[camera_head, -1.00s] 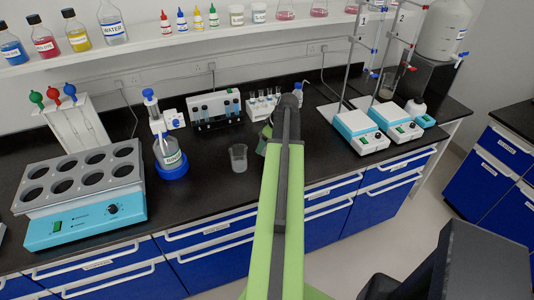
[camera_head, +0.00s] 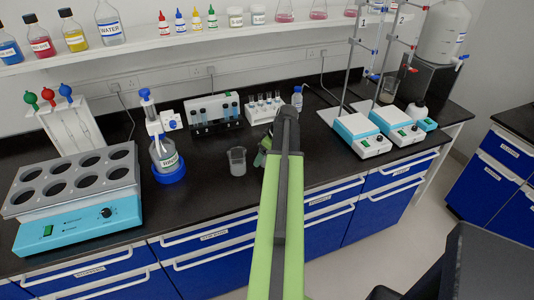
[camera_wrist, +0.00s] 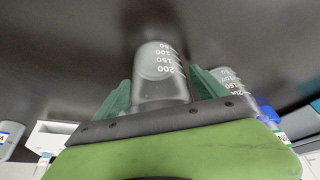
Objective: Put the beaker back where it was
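A clear glass beaker (camera_wrist: 158,72) with white volume marks sits between the green fingers of my gripper (camera_wrist: 161,88) in the wrist view. The fingers lie against both its sides, so the gripper looks shut on it. In the head view, my own arm hides most of the gripper; a bit of green finger and glass shows at its left side (camera_head: 262,152). A second clear beaker (camera_head: 237,161) stands upright on the black bench just left of the gripper. It also shows beyond the right finger in the wrist view (camera_wrist: 231,84).
A tube rack (camera_head: 263,108) and a box with vials (camera_head: 213,112) are behind. Stirrer stands (camera_head: 357,130) are to the right, one with a beaker (camera_head: 388,91).

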